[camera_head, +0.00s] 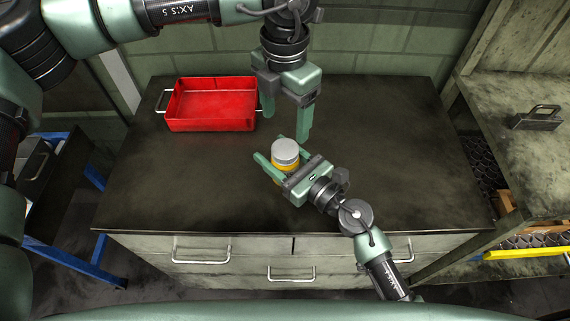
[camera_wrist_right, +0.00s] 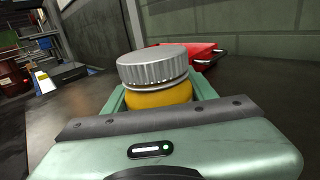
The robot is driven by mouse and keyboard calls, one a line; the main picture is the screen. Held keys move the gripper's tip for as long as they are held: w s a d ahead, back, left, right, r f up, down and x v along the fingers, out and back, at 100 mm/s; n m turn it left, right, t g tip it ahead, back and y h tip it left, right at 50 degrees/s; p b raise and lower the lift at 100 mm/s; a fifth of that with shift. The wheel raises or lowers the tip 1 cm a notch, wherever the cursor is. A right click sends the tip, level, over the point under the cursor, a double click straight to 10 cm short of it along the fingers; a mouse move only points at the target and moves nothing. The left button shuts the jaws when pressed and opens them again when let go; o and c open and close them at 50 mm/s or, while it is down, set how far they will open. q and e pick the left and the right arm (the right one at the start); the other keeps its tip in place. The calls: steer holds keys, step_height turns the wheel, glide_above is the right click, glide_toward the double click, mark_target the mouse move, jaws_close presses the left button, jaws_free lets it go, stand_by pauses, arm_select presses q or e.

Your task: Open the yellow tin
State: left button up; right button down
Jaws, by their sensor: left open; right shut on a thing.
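The yellow tin (camera_wrist_right: 158,97) stands upright on the dark worktop with its ridged silver lid (camera_wrist_right: 152,66) on top. In the head view the lid (camera_head: 285,150) hides most of the tin's yellow body. My right gripper (camera_head: 279,155) is shut on the tin's body from the front, below the lid, with one finger on each side. My left gripper (camera_head: 286,124) hangs pointing down, open and empty, above and just behind the tin. It does not touch the lid.
A red tray (camera_head: 212,106) with metal handles stands at the back left of the worktop (camera_head: 180,190), by the wall. The worktop around the tin is clear. A shelf unit with a metal box (camera_head: 536,120) stands at the right.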

mark_target(285, 148)
arm_select(q)
steer(key=m, duration=0.5)
steer(key=shift+m, duration=0.4)
steer(key=m, duration=0.8)
steer(key=shift+m, duration=0.3)
steer(key=m, duration=0.3)
steer(key=shift+m, duration=0.4)
steer(key=m, duration=0.8)
steer(key=shift+m, duration=0.3)
steer(key=m, duration=0.3)
steer(key=shift+m, duration=0.4)
steer(key=m, duration=0.5)
steer(key=shift+f, duration=4)
